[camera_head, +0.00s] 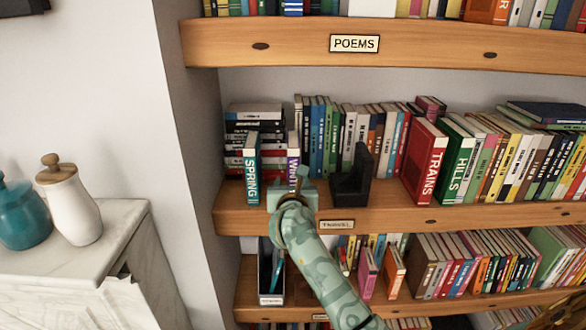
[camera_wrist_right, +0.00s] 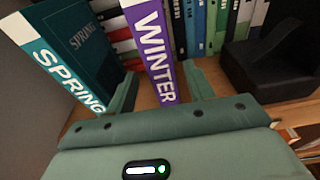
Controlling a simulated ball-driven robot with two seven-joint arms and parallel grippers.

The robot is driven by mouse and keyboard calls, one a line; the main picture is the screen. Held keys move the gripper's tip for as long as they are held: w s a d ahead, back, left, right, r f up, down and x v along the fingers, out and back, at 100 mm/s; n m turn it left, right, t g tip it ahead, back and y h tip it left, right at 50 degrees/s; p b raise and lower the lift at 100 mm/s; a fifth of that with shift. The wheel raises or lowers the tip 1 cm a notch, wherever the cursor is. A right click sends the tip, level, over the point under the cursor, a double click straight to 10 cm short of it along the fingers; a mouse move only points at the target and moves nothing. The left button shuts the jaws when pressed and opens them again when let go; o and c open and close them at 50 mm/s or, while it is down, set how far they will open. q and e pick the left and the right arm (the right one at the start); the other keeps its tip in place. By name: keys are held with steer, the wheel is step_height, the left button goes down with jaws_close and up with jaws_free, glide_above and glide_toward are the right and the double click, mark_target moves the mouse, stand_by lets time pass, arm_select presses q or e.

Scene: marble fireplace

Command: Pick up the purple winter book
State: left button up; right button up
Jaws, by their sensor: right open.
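The purple winter book (camera_head: 293,165) stands upright on the middle shelf, its spine facing out with "WINTER" on it. It fills the middle of the right wrist view (camera_wrist_right: 153,50). My right gripper (camera_head: 293,186) is in front of it and hides its lower part in the head view. In the right wrist view the gripper (camera_wrist_right: 157,78) is open, one finger on each side of the book's lower spine. I cannot tell whether either finger touches it. My left gripper is not in view.
The teal spring book (camera_head: 252,168) stands close on the left; it is just beside the left finger in the wrist view. A black bookend (camera_head: 352,182) stands to the right. Stacked books (camera_head: 253,115) lie behind. The "POEMS" shelf (camera_head: 300,42) is overhead.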

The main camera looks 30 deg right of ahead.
steer(key=x, duration=0.5)
steer(key=shift+d+r, duration=0.1)
steer(key=shift+d, duration=0.1)
steer(key=shift+r, duration=0.1)
jaws_close()
